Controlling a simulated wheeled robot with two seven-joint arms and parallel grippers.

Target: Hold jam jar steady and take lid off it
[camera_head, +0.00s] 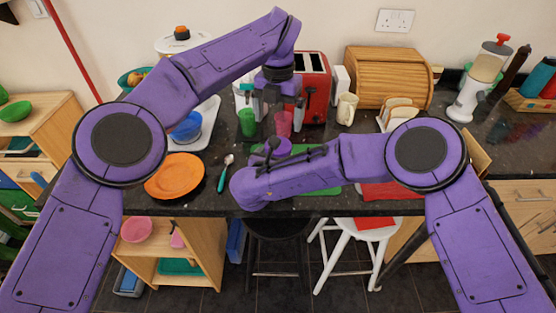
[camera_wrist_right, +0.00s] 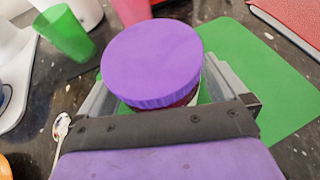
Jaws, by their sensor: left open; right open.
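The jam jar (camera_wrist_right: 188,101) stands at the edge of a green mat in the right wrist view. Its round purple lid (camera_wrist_right: 152,58) is on it and covers most of the jar from above. My right gripper (camera_wrist_right: 158,78) is open, with one grey finger on each side of the jar; I cannot tell whether they touch it. In the head view the lid (camera_head: 276,146) shows just beyond my right forearm, which hides most of the jar and mat. My left gripper (camera_head: 279,112) is open and points down, above and behind the jar, with nothing between its fingers.
A green cup (camera_head: 247,122) and a pink cup (camera_head: 283,123) stand close behind the jar. A red toaster (camera_head: 315,85) is behind them. An orange plate (camera_head: 175,177) and a spoon (camera_head: 224,173) lie to the left. The green mat (camera_wrist_right: 245,80) has clear room right of the jar.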

